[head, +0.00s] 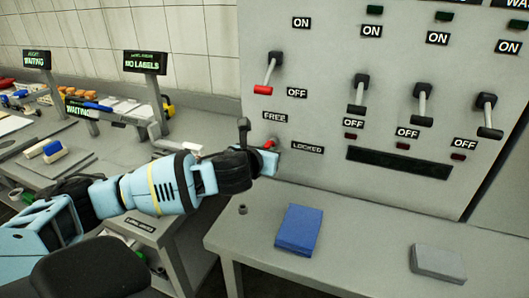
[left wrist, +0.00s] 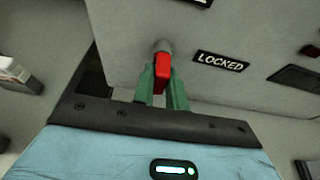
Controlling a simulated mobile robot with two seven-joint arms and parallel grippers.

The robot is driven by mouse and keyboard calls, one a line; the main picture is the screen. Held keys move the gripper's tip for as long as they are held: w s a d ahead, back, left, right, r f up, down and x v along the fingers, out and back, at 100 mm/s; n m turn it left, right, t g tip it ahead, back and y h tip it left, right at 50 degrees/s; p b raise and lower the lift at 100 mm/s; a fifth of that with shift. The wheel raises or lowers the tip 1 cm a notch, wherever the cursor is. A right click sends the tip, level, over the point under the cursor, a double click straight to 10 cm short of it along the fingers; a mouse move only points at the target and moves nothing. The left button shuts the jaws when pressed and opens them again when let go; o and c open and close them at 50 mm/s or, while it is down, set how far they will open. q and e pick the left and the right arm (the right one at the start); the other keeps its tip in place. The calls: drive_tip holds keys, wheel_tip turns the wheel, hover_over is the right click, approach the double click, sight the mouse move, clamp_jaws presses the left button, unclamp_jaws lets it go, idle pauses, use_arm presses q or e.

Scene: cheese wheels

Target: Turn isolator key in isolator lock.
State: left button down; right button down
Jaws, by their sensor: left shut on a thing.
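The isolator key is red and sits in the isolator lock on the grey panel; it shows in the left wrist view (left wrist: 162,72), with the round grey lock (left wrist: 161,46) just above it. In the head view the key (head: 269,142) is a small red piece beside my left gripper. My left gripper (left wrist: 162,88) is shut on the key, one green finger on each side. In the head view the gripper (head: 268,155) is against the panel between the FREE label (head: 275,117) and the LOCKED label (head: 308,149). My right gripper is not in view.
The panel (head: 330,60) carries several levers; the leftmost one (head: 270,72) has a red handle end. Below it a grey table (head: 350,255) holds a blue block (head: 299,230), a grey block (head: 437,263) and a small dark ring (head: 242,209).

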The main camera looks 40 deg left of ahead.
use_arm(q)
drive_tip(key=c, duration=1.3)
unclamp_jaws()
drive_tip(key=shift+c, duration=0.2)
drive_tip(key=v, duration=0.7)
drive_tip(key=shift+s+r+p, duration=0.15)
drive_tip(key=shift+s+p, duration=0.2)
drive_tip(key=shift+p, duration=0.05)
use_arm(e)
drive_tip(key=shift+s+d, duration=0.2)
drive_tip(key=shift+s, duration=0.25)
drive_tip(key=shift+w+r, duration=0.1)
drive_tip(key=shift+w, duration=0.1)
